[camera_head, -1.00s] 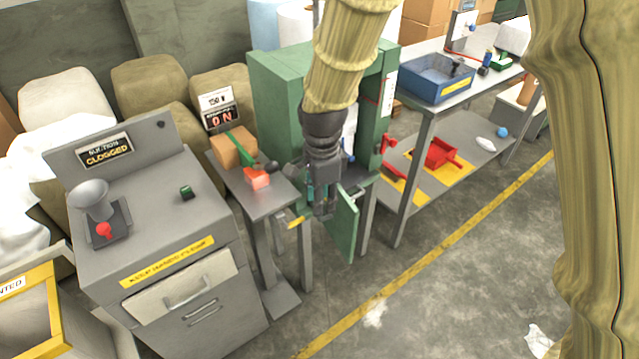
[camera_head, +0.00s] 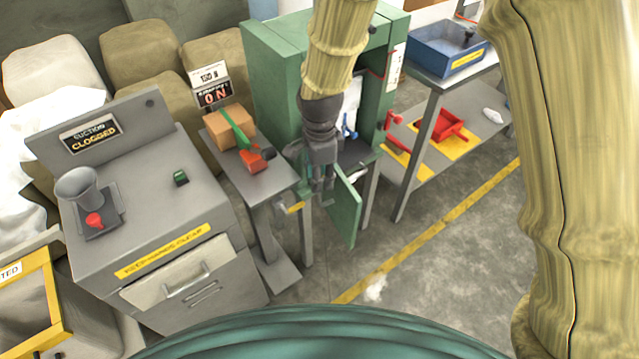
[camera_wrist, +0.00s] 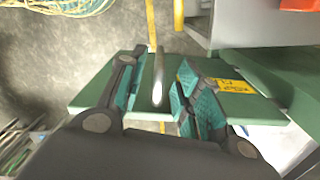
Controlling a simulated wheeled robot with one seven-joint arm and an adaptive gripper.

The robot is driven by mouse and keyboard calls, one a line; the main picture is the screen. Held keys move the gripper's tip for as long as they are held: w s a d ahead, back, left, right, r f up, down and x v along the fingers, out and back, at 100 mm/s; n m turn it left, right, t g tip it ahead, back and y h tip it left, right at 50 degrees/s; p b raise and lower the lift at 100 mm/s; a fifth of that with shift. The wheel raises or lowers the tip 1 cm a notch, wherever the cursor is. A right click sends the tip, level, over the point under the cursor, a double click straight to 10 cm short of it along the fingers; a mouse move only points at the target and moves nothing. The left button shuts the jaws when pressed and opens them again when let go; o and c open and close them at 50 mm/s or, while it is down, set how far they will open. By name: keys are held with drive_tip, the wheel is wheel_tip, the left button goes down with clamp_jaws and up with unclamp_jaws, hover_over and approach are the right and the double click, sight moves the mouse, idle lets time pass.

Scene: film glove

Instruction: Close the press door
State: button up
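The green press door (camera_head: 346,212) stands swung open at the front of the green press (camera_head: 278,85). In the wrist view the door (camera_wrist: 90,95) lies across the picture behind my fingers, with a yellow label on its right part. My gripper (camera_head: 322,192) is beside the door's left side in the head view. In the wrist view my gripper (camera_wrist: 158,72) is open, its two teal-padded fingers apart. A grey metal bar, seemingly the door handle (camera_wrist: 158,82), shows between them with gaps on both sides. I cannot tell its depth relative to the fingertips.
A grey side table (camera_head: 262,183) with a box and a red-and-green tool stands left of the press. A grey cabinet (camera_head: 150,225) is farther left. A workbench with a blue bin (camera_head: 440,50) stands right. Floor in front of the door is clear.

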hover_over(320, 205)
drive_tip(key=shift+w+f+p, duration=0.2)
drive_tip(key=shift+f, duration=0.9)
drive_tip(key=shift+w+f+p, duration=0.15)
drive_tip(key=shift+f, duration=0.95)
drive_tip(key=shift+c, duration=0.2)
clamp_jaws()
